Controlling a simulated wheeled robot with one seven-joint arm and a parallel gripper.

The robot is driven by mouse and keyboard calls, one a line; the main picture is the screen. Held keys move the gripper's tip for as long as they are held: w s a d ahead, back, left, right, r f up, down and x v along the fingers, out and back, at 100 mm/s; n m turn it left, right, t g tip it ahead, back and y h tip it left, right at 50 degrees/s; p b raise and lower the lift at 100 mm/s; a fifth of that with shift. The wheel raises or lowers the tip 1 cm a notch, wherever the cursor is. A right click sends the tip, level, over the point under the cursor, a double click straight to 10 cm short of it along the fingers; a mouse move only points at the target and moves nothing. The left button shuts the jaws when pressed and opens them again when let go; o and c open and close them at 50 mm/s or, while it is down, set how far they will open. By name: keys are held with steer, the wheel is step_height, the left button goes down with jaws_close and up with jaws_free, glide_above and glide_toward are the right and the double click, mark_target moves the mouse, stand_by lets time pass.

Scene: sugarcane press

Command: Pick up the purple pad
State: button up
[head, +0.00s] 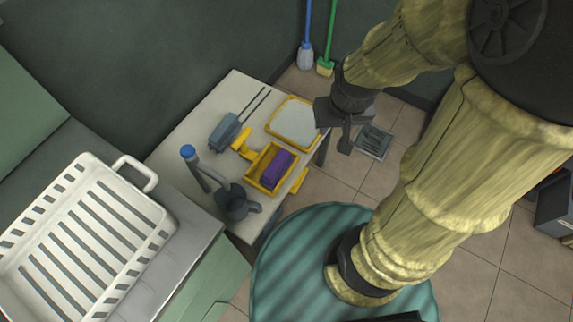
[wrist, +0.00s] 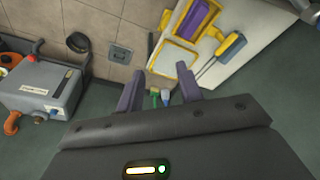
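The purple pad (head: 277,168) lies in a small yellow tray (head: 256,177) on the white table. In the wrist view the pad (wrist: 198,18) shows near the top edge, partly framed by the yellow tray. My gripper (head: 342,135) hangs off the right side of the table in the head view, beyond the yellow-rimmed white tray and apart from the pad. In the wrist view its two fingers (wrist: 158,88) are spread wide with nothing held between them. The gripper is open and empty.
The table (head: 210,105) also bears a yellow-rimmed white tray (head: 294,123), a yellow-handled tool (head: 242,145), a blue-grey two-pronged tool (head: 225,131) and a dark jug (head: 236,205). A white rack (head: 92,235) stands left. A grey machine (wrist: 40,92) stands on the floor.

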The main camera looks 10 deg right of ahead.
steer(key=shift+d, duration=0.15)
steer(key=o, duration=0.6)
steer(key=shift+w, duration=0.15)
steer(key=shift+c, duration=0.2)
steer(key=m+g+p, duration=0.1)
steer(key=m+g, duration=0.2)
steer(key=m, duration=0.5)
glide_above(278, 164)
step_height(278, 164, down, 21)
steer(key=shift+f, duration=0.2)
step_height(278, 164, down, 12)
steer(key=shift+f+b, duration=0.1)
steer(key=shift+b, duration=0.65)
